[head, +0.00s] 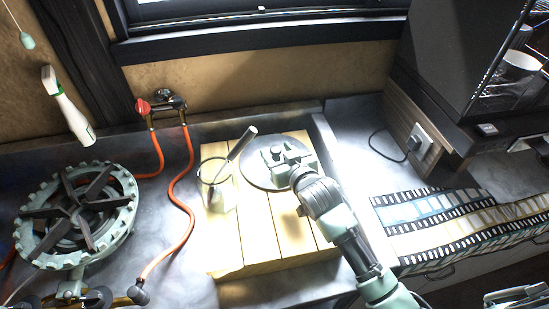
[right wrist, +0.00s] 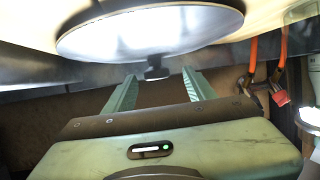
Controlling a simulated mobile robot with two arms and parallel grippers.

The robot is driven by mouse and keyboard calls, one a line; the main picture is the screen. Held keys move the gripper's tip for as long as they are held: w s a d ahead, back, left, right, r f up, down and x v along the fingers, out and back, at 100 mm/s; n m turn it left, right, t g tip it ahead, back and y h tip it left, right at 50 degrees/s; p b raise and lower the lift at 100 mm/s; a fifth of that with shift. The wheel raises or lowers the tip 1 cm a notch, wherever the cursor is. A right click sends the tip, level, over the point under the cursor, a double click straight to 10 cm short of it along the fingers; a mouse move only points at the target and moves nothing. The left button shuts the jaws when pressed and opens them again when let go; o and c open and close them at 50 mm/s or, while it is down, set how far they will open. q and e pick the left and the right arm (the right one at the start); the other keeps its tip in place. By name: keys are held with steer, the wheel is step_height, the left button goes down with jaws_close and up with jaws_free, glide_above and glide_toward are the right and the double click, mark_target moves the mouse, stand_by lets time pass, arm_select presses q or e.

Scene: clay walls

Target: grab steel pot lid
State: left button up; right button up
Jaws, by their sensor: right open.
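The steel pot lid (head: 254,172) is a round grey disc lying on the pale wooden board (head: 265,235), near its back edge. My right gripper (head: 285,160) is over the lid and hides part of it. In the right wrist view the lid (right wrist: 150,28) fills the top, with its small dark knob (right wrist: 157,70) lying between the tips of the open fingers (right wrist: 158,76). Gaps show on both sides of the knob, and nothing is gripped. My left gripper is not in view.
A glass with a metal-handled utensil (head: 219,190) stands on the board, left of the lid. An orange hose (head: 178,205) and a gas burner (head: 78,215) are further left. A dark cabinet (head: 450,80) is at the right. The board's front is clear.

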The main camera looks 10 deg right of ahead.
mark_target(274, 147)
steer(key=shift+w, duration=0.25)
steer(key=shift+w+f, duration=0.2)
steer(key=shift+w, duration=0.15)
steer(key=x, duration=0.3)
steer(key=shift+w+f+p, duration=0.15)
steer(key=shift+w+p, duration=0.05)
steer(key=shift+p, duration=0.15)
steer(key=shift+w+a+f, duration=0.1)
steer(key=shift+w+f, duration=0.1)
steer(key=shift+w, duration=0.15)
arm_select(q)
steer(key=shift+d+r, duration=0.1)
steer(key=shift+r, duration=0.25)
arm_select(e)
jaws_close()
